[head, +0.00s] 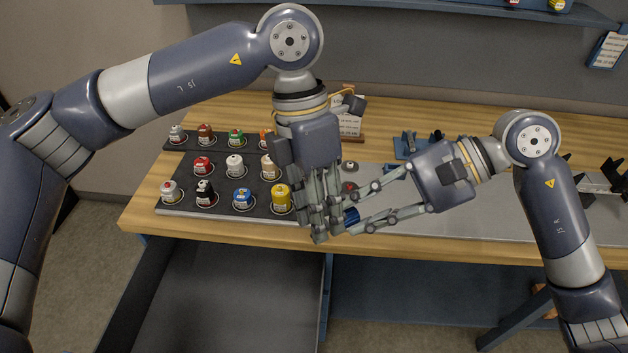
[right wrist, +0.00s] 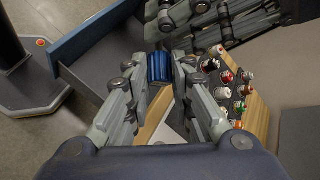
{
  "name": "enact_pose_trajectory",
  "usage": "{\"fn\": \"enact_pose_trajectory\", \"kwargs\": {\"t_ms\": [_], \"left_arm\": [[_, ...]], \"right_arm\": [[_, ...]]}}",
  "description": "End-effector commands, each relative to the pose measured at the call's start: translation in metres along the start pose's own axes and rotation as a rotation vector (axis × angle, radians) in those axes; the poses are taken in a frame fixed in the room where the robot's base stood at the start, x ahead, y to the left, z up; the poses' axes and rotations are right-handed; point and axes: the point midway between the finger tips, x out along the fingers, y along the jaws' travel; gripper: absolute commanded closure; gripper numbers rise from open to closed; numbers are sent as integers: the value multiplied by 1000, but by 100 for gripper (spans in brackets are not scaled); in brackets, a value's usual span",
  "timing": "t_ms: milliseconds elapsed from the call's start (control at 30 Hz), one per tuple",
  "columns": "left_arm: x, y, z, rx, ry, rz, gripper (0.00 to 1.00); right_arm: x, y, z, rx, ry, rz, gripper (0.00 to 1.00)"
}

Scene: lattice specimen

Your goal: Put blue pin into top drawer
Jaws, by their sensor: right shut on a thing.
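My right gripper (head: 350,212) is shut on a blue pin (head: 352,216), a ribbed blue cylinder. The pin shows clearly between both fingers in the right wrist view (right wrist: 160,68). It is held close to the table's front edge, right beside my left gripper (head: 320,237). The left gripper points down, its fingers partly overlapping the right one's; whether it is open or shut cannot be made out. A drawer (head: 230,295) under the table's left part stands pulled out, dark and empty where visible. Its blue front shows in the right wrist view (right wrist: 95,32).
A grey plate (head: 450,222) covers the table's right part.

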Motion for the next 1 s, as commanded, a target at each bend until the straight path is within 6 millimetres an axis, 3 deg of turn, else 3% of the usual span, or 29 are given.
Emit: {"fn": "enact_pose_trajectory", "kwargs": {"t_ms": [200,467,600,767,800,867,1000], "left_arm": [[14,0,0,1,0,-1,71],[15,0,0,0,0,-1,71],[15,0,0,0,0,-1,100],[15,0,0,1,0,0,100],[15,0,0,1,0,0,100],[15,0,0,1,0,0,100],[15,0,0,1,0,0,100]], "right_arm": [[0,0,0,0,0,0,100],[0,0,0,0,0,0,100],[0,0,0,0,0,0,100],[0,0,0,0,0,0,100],[0,0,0,0,0,0,69],[0,0,0,0,0,0,55],[0,0,0,0,0,0,55]]}}
